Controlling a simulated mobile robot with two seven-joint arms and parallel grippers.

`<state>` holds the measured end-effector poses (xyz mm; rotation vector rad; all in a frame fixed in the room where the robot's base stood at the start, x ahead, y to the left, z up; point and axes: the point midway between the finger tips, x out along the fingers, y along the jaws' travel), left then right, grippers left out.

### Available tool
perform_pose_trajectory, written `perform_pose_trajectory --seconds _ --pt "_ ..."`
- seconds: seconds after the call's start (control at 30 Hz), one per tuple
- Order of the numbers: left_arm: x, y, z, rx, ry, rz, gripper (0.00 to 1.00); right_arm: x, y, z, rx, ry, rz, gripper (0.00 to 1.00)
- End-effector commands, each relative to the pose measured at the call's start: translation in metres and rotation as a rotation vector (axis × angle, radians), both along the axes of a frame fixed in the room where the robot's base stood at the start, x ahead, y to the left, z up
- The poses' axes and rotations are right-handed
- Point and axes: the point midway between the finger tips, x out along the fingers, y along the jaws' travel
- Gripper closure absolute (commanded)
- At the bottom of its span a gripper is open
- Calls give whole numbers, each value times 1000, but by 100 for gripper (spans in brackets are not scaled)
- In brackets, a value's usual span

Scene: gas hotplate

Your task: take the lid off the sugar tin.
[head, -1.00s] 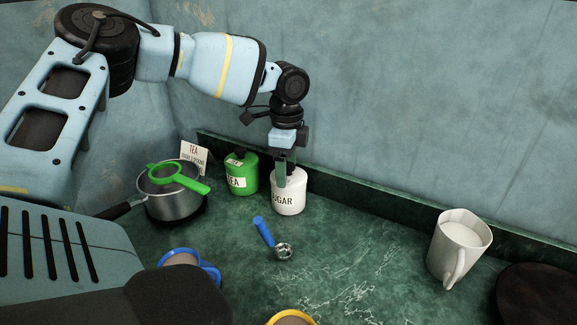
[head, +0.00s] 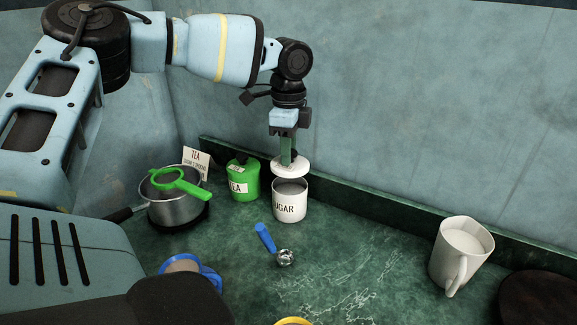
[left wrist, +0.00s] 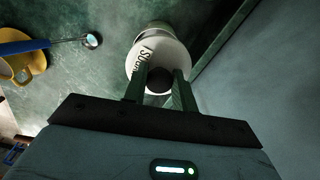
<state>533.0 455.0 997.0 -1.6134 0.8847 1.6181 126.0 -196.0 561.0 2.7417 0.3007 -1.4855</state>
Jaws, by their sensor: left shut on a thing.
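The white sugar tin (head: 289,208) stands on the green counter, labelled SUGAR, and its open mouth shows a greyish content. Its white lid (head: 290,168) is raised just above the tin, with a gap between them. My left gripper (head: 288,157) points down and is shut on the lid's dark knob. In the left wrist view the two fingers (left wrist: 160,88) sit on either side of the dark knob, over the white lid (left wrist: 148,62); the tin is mostly hidden behind the lid. My right gripper does not show.
A green tea tin (head: 243,180) stands just left of the sugar tin. A pot (head: 172,209) with a green strainer (head: 182,183) is further left. A blue-handled scoop (head: 266,238) lies in front. A white jug (head: 460,252) stands right, beyond clear counter.

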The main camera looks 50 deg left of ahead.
Motion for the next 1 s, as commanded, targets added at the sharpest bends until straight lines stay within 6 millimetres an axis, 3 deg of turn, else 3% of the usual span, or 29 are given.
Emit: perform_pose_trajectory --seconds 0.03,0.2,0.5,0.7,1.0 --pt "1 0 16 1 -7 0 100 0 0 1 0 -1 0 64" --pt "1 0 60 0 -7 0 100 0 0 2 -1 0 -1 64" --pt "1 0 111 0 -4 -1 100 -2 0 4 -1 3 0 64" --pt "0 0 122 -1 -3 -1 100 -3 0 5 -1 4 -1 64" --pt "1 0 122 -1 -3 -1 100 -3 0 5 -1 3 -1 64"
